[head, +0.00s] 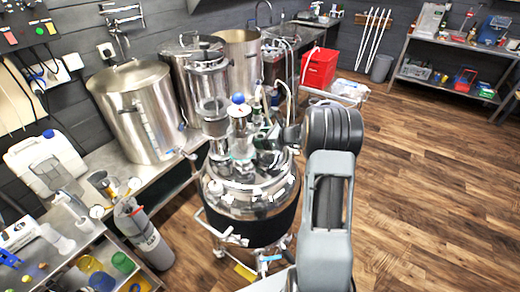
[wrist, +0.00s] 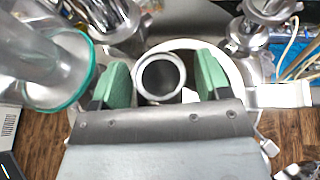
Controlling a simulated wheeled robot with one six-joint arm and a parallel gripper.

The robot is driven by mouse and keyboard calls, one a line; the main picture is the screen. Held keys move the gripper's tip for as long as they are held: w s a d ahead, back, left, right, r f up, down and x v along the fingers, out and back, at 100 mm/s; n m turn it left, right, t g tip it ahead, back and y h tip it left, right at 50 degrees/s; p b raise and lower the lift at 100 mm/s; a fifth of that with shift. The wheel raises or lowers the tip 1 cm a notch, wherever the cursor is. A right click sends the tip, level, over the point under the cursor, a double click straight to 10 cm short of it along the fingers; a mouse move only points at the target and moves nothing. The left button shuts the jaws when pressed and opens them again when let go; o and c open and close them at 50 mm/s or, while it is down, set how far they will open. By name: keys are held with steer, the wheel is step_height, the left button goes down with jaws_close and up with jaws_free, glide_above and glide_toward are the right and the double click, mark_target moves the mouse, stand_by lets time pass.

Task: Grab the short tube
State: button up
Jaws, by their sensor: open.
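A short metal tube (wrist: 160,97) with a round open mouth faces the camera in the wrist view. My gripper (wrist: 162,77) is open, with one green-padded finger to the left of the tube and one to the right. A gap shows between each pad and the tube, so nothing is held. In the head view my gripper (head: 266,145) is low over the top of the steel vessel (head: 250,205), partly hidden by my arm. I cannot pick out the short tube clearly there.
A clear cylinder with a green rim (wrist: 62,72) stands close left of my gripper in the wrist view. Metal fittings (wrist: 250,35) stand to the right. Tall steel pots (head: 140,110) stand behind left in the head view; the wooden floor (head: 430,190) at right is clear.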

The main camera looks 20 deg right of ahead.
steer(key=c, duration=1.2)
steer(key=shift+o, duration=0.2)
steer(key=shift+w, duration=0.1)
